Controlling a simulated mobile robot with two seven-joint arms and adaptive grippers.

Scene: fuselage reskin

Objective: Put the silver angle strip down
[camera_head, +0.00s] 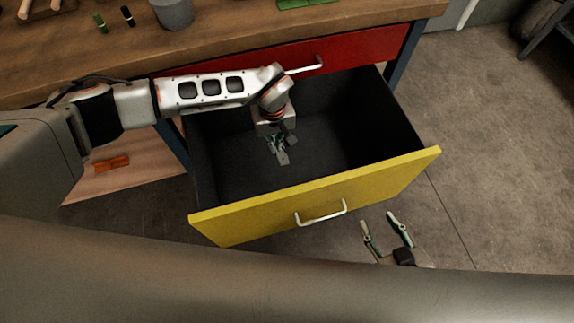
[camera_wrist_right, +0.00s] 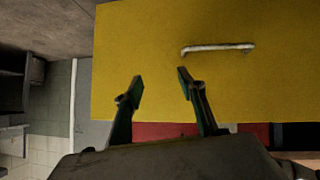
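My left gripper (camera_head: 278,150) reaches down into the open drawer (camera_head: 352,125), above or near its dark floor. Its fingers are small and dark in the head view, and I cannot tell whether they are open or shut. I cannot make out the silver angle strip for certain in either view. My right gripper (camera_head: 379,219) is open and empty in front of the drawer's yellow front (camera_head: 380,183). In the right wrist view its two green-tipped fingers (camera_wrist_right: 161,81) are spread apart before the yellow panel (camera_wrist_right: 150,40).
The yellow front has a pale handle (camera_head: 321,214), also seen in the right wrist view (camera_wrist_right: 218,47). A red drawer front (camera_head: 345,50) sits under the wooden bench (camera_head: 235,45). A grey cylinder (camera_head: 173,14) stands on the bench. An orange object (camera_head: 111,164) lies on the lower shelf.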

